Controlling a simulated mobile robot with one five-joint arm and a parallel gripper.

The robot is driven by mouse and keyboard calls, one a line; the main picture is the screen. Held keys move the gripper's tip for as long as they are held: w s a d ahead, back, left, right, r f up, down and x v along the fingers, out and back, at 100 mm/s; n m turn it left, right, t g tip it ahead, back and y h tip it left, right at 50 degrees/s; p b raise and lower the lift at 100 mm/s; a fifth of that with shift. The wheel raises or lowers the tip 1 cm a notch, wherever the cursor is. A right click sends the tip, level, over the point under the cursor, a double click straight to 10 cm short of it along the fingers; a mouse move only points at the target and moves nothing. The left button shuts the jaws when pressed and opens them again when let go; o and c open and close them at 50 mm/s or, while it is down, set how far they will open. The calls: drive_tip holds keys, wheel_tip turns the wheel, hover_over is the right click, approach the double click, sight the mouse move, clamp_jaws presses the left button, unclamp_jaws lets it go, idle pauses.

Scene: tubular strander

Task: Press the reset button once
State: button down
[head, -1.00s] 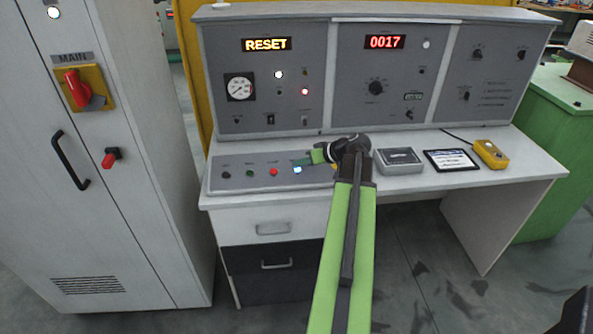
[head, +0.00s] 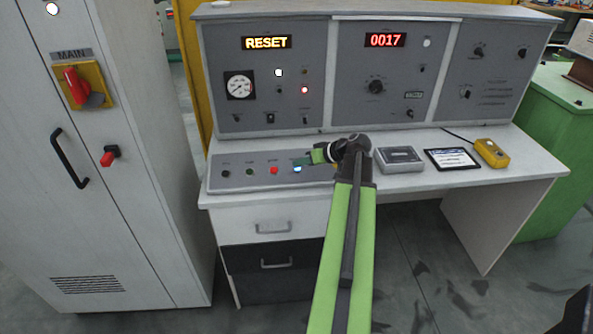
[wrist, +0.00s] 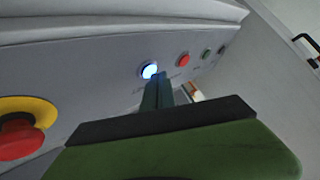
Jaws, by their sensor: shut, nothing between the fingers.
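A row of small buttons runs along the low sloped panel (head: 219,184) on the desk in the head view. The blue lit button (head: 297,169) is at the right of the row; it also shows in the wrist view (wrist: 149,71). Its label is too small to read. The amber display (head: 266,43) above reads "RESET". My gripper (head: 304,161) is shut and empty, its fingertips just beside the blue button. In the wrist view the fingertips (wrist: 157,84) overlap the button's lower edge; I cannot tell whether they touch it.
A red button (head: 273,171) sits left of the blue one. A red mushroom button on a yellow ring (wrist: 22,128) is close by in the wrist view. A grey box (head: 399,160), a tablet (head: 452,160) and a yellow box (head: 491,153) lie on the desk to the right.

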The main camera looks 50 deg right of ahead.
drive_tip(key=shift+f+b, duration=0.35)
idle(0.6)
idle(0.3)
drive_tip(key=shift+s+r+p, duration=0.1)
drive_tip(key=shift+r+p, duration=0.7)
drive_tip(key=shift+a, duration=0.1)
drive_tip(key=r+p, duration=0.3)
drive_tip(key=s+r+p, duration=0.1)
drive_tip(key=shift+a+r+p, duration=0.4)
